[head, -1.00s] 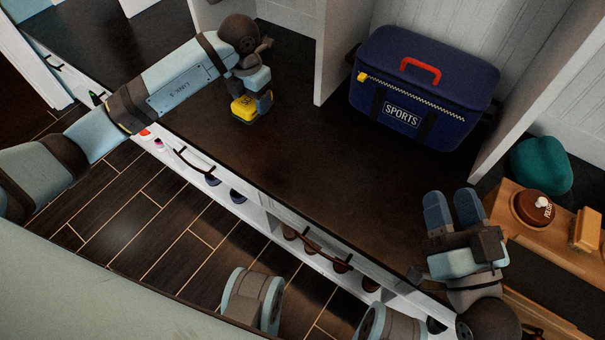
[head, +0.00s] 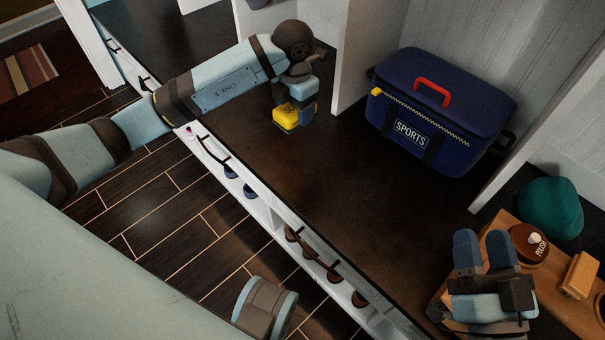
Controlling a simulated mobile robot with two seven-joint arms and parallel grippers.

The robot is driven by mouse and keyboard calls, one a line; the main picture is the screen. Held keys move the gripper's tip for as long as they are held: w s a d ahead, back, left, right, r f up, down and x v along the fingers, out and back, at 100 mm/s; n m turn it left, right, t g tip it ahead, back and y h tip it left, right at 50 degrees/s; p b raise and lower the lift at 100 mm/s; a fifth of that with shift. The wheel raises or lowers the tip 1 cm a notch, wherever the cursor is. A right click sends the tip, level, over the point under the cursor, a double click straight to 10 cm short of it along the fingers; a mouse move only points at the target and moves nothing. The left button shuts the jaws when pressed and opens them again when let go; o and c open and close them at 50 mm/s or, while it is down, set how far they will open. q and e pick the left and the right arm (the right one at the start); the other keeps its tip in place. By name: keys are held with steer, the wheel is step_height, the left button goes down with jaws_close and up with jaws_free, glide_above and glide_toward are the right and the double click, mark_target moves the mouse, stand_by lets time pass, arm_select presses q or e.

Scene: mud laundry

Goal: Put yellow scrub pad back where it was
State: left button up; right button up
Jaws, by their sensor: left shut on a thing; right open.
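The yellow scrub pad (head: 286,118) is at the dark bench top, left of the blue sports bag. My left gripper (head: 294,104) is shut on it from above. I cannot tell whether the pad touches the bench surface. My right gripper (head: 483,248) is open and empty at the lower right, its fingers pointing up the picture, over the near part of the wooden tray.
The blue sports bag (head: 437,108) stands on the dark bench (head: 350,220) between white dividers. At right, the wooden tray (head: 565,312) holds a brown round tin (head: 527,246) and a wooden brush (head: 579,275). A teal cap (head: 551,208) lies behind. The bench middle is clear.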

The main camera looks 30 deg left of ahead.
arm_select(q)
steer(key=shift+d, duration=0.1)
steer(key=b, duration=0.5)
glide_above(297, 171)
step_height(297, 171, down, 15)
steer(key=shift+w, duration=0.1)
step_height(297, 171, down, 5)
steer(key=shift+f+b, duration=0.1)
steer(key=shift+b, duration=0.9)
arm_select(e)
step_height(297, 171, down, 10)
steer(key=n+g, duration=0.1)
steer(key=g, duration=0.3)
steer(key=shift+a, duration=0.35)
steer(key=shift+w, duration=0.1)
arm_select(q)
steer(key=o, duration=0.9)
